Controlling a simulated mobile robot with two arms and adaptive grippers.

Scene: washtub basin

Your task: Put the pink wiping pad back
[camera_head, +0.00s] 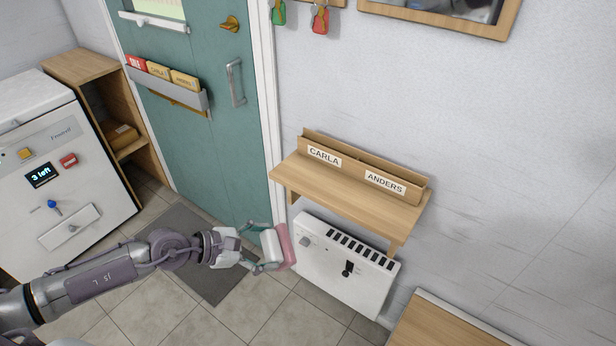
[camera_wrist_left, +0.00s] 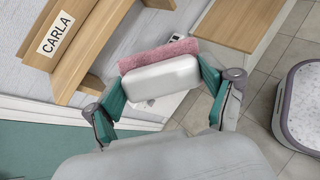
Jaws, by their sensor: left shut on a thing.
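The pink wiping pad (camera_head: 286,246) has a white back. My left gripper (camera_head: 264,247) is shut on it by the white part and holds it in the air, in front of the white wall heater below the shelf. In the left wrist view the pink face of the pad (camera_wrist_left: 158,54) points away from the gripper, and the white back (camera_wrist_left: 160,79) sits between the two green fingertips of the left gripper (camera_wrist_left: 160,88). My right gripper is in neither view.
A wooden shelf (camera_head: 340,190) labelled CARLA and ANDERS is on the wall above the heater (camera_head: 340,275). A wooden surface (camera_head: 450,325) is at the lower right. A teal door (camera_head: 215,150) and a white machine (camera_head: 70,190) are to the left. A grey-rimmed tub-like thing (camera_wrist_left: 300,105) shows in the wrist view.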

